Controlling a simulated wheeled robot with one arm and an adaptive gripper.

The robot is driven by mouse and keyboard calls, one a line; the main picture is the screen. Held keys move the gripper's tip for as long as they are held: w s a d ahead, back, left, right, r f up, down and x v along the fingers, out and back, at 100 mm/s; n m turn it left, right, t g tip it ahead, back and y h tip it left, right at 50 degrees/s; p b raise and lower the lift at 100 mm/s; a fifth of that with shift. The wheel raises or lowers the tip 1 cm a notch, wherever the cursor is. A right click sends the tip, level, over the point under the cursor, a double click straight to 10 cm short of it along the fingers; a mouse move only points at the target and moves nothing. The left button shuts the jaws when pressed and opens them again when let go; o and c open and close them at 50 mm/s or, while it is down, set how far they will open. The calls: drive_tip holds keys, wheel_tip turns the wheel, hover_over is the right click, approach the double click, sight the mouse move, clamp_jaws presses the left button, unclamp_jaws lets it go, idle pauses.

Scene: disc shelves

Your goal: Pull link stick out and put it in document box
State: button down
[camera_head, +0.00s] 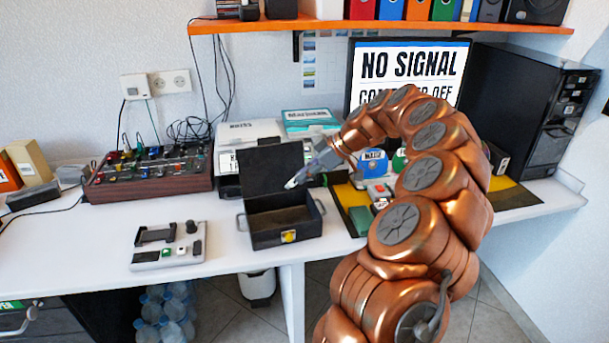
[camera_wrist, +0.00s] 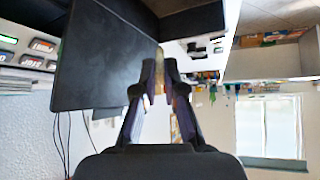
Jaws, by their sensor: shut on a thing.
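My gripper (camera_head: 296,180) is just in front of the raised lid of an open black box, which looks like the document box (camera_head: 287,243), above its right half. The box has a yellow latch and side handles; its inside looks empty. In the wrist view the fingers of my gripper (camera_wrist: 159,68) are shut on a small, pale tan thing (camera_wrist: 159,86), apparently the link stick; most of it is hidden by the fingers. The dark lid of the box (camera_wrist: 105,65) fills the left of the wrist view.
A control panel (camera_head: 168,245) lies left of the box. A wooden switch console (camera_head: 150,176) stands behind it. A printer (camera_head: 249,132) is behind the lid. A monitor (camera_head: 410,70), a black computer tower (camera_head: 520,100) and an overhead shelf (camera_head: 390,26) bound the right and top.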

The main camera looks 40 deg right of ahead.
drive_tip(key=shift+f+b, duration=2.05)
drive_tip(key=shift+f, duration=0.35)
drive_tip(key=c, duration=1.2)
unclamp_jaws()
drive_tip(key=v, duration=1.2)
